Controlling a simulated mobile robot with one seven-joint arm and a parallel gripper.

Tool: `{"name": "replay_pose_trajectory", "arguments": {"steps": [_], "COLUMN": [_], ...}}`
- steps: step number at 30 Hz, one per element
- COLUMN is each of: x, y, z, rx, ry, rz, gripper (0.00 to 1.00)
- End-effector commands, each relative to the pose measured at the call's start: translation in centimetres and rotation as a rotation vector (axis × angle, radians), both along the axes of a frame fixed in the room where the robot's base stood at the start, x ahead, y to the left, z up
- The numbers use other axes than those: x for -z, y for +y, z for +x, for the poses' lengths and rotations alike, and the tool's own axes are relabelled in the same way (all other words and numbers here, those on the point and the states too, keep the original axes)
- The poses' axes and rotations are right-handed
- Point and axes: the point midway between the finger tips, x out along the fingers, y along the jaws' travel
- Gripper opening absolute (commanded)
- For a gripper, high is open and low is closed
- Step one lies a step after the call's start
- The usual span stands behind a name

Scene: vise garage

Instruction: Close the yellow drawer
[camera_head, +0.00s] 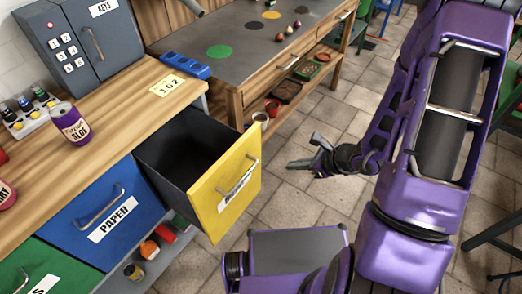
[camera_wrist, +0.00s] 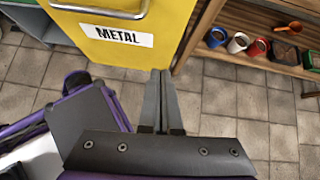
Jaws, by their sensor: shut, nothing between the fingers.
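The yellow drawer (camera_head: 225,188) is pulled well out from under the wooden counter, and its dark inside looks empty. It has a metal handle and a label, which reads METAL in the wrist view, where the yellow front (camera_wrist: 125,45) fills the top. My gripper (camera_head: 302,163) is shut and empty, to the right of the drawer front and apart from it in the head view. In the wrist view the closed fingers (camera_wrist: 160,78) point toward the lower right edge of the yellow front; whether they touch it I cannot tell.
A blue drawer (camera_head: 108,213) labelled PAPER sits shut left of the yellow one. The wooden counter (camera_head: 120,105) bears a purple can (camera_head: 70,124) and a grey key box (camera_head: 80,38). A workbench (camera_head: 235,55) with a lower shelf stands behind. Tiled floor is free in front of the bench.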

Motion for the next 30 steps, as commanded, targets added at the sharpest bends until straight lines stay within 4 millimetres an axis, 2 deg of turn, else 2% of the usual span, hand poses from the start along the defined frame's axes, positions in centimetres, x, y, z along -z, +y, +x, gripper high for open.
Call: {"name": "replay_pose_trajectory", "arguments": {"steps": [4,8,22,30], "x": [0.6,1.3,7.6,7.4], "y": [-0.1,0.4,5.8,8.4], "z": [-0.6,-0.3,3.8,6.0], "rx": [0.067,0.075,0.072,0.073], "ry": [0.017,0.019,0.019,0.016], "rz": [0.032,0.036,0.035,0.033], "gripper": [0.00,0.00,0.00,0.00]}}
